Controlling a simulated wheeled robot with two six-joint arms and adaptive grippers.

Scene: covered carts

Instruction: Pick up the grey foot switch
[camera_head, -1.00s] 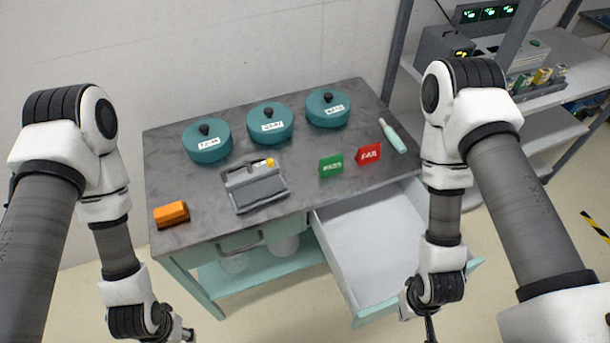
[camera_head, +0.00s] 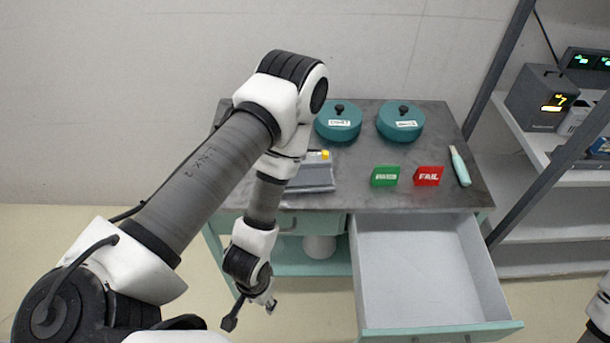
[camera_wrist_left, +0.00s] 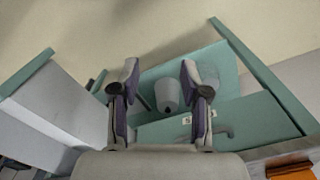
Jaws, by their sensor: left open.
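No thing is clearly marked as the grey foot switch. A grey boxy device (camera_head: 312,178) with a yellow part lies on the cart top in the head view, partly hidden by my left arm; I cannot tell whether it is the foot switch. Two teal lidded covers with labels, the middle one (camera_head: 338,121) and the right one (camera_head: 400,121), stand at the back; what they cover is hidden. My left gripper (camera_head: 250,313) is open and empty, low in front of the cart; it also shows in the left wrist view (camera_wrist_left: 158,78). My right gripper is out of view.
The drawer (camera_head: 420,260) is pulled out and empty. A green PASS sign (camera_head: 385,176), a red FAIL sign (camera_head: 429,176) and a pale bottle (camera_head: 460,166) stand or lie on the cart top. An orange block (camera_wrist_left: 292,172) shows in the left wrist view. A white container (camera_head: 319,247) sits below.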

